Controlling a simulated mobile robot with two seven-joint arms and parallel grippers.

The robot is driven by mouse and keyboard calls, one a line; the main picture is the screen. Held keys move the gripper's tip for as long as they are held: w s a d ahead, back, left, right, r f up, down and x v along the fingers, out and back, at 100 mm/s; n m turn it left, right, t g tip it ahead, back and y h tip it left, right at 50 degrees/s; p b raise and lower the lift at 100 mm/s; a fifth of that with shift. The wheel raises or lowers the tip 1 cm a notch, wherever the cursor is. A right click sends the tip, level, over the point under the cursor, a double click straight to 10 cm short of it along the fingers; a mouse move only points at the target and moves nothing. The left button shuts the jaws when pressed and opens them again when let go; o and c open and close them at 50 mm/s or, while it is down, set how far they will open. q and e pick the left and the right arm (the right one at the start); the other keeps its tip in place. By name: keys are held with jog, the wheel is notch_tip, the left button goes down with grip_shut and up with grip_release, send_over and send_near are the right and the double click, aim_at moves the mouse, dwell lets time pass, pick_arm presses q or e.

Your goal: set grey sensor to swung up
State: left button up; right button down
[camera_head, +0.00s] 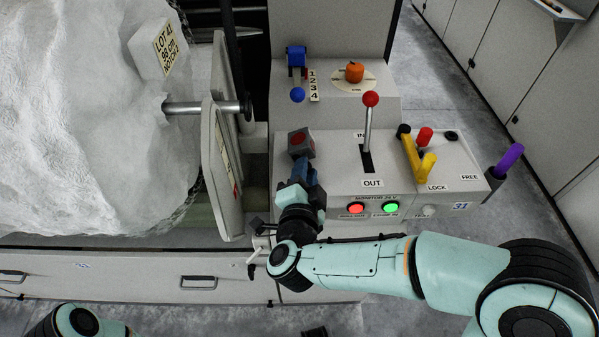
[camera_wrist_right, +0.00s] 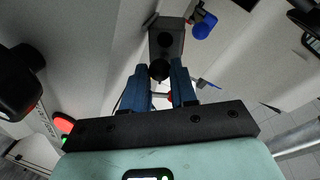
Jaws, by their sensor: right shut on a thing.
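The grey sensor (camera_head: 301,143) is a dark grey box with a dull red round face, at the left edge of the control panel in the head view. In the right wrist view the sensor (camera_wrist_right: 166,36) stands straight ahead, beyond the fingertips. My right gripper (camera_head: 302,173) reaches up to it from below, its blue fingers close together. In the wrist view the right gripper (camera_wrist_right: 160,72) is shut on a dark, rounded part at the sensor's near end. The fingers partly hide the grip and the sensor's mounting. My left gripper is out of view.
The panel carries a red-knobbed lever (camera_head: 370,100), a yellow handle (camera_head: 411,153), lit red (camera_head: 356,209) and green (camera_head: 391,207) buttons, a blue lever (camera_head: 297,94) and an orange knob (camera_head: 354,72). A white upright plate (camera_head: 219,165) and fibre roll (camera_head: 80,120) stand close on the left.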

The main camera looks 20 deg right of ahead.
jog(key=shift+s+d+f+m+y+b, duration=0.15)
jog(key=shift+d+f+m+y+b, duration=0.25)
jog(key=shift+m, duration=0.7)
jog(key=shift+f+b, duration=0.15)
jog(key=shift+b, duration=0.15)
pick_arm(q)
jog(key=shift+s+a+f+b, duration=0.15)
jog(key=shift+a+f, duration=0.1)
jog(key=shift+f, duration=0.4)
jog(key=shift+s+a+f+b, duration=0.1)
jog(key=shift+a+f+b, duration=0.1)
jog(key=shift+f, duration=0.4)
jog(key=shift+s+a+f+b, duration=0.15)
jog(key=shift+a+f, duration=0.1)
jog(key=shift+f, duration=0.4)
pick_arm(e)
jog(key=shift+s+d+f+m+y, duration=0.1)
jog(key=shift+m+y, duration=0.05)
jog(key=shift+m, duration=0.3)
jog(key=shift+d+f+m+y, duration=0.1)
jog(key=shift+m+y, duration=0.05)
jog(key=shift+m, duration=0.3)
jog(key=c, duration=0.9)
grip_release()
